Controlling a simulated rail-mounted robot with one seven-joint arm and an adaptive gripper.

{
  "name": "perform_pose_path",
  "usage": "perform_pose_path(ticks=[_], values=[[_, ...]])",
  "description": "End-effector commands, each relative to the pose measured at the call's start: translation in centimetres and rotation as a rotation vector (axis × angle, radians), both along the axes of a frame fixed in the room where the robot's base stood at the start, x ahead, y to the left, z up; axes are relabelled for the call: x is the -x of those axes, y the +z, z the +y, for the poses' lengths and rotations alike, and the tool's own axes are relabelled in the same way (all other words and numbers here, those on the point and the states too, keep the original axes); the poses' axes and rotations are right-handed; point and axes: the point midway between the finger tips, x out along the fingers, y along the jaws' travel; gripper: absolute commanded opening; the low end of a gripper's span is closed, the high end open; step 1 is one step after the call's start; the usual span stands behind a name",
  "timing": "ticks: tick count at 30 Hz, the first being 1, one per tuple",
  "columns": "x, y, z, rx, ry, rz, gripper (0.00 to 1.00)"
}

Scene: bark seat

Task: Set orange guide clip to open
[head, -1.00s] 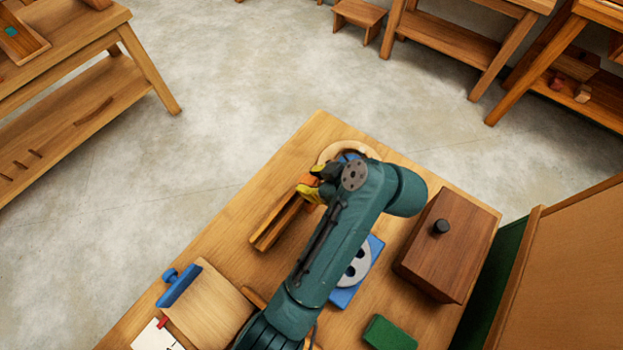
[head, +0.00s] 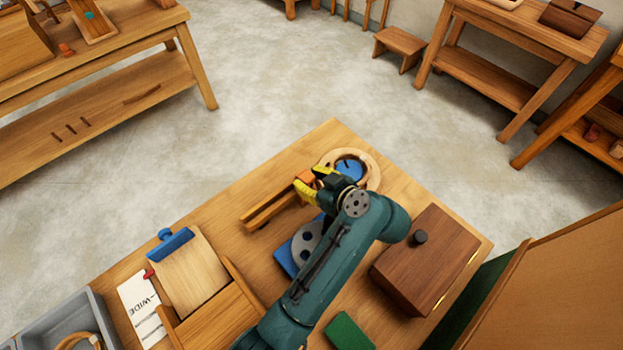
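The orange guide clip (head: 305,176) shows as a small orange piece at the far right end of a slotted wooden guide (head: 262,212) on the bench. My gripper (head: 313,182) is at that end, its two yellow fingertips apart, one on the far side and one on the near side of the orange piece. I cannot tell whether the fingers touch it. The gripper and wrist hide part of the clip, so its setting cannot be read.
A wooden ring with a blue centre (head: 350,168) lies just behind the gripper. A blue plate with a grey disc (head: 306,243) lies under my arm. A dark wooden box (head: 430,260) with a black knob stands right. A green block (head: 349,332) and a grey tray (head: 27,322) are nearer.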

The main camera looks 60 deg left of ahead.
Motion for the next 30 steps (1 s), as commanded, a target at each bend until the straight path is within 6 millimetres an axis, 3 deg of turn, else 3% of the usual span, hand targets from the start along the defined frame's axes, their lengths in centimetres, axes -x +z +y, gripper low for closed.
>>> perform_pose_path(ticks=[1, 3, 4, 14, 17, 25, 30], values=[[0.0, -0.1, 0.0, 0.000, 0.000, 0.001, 0.48], [0.0, -0.1, 0.0, 0.000, 0.000, 0.001, 0.62], [0.0, 0.0, 0.0, 0.000, 0.001, 0.000, 0.63], [-0.2, 0.3, -0.4, -0.001, -0.001, -0.002, 0.63], [-0.6, 1.1, -1.7, -0.003, -0.003, -0.003, 0.63], [-2.1, 4.2, -7.5, -0.001, -0.004, -0.003, 0.63], [-2.6, 5.5, -9.7, 0.000, -0.001, 0.000, 0.63]])
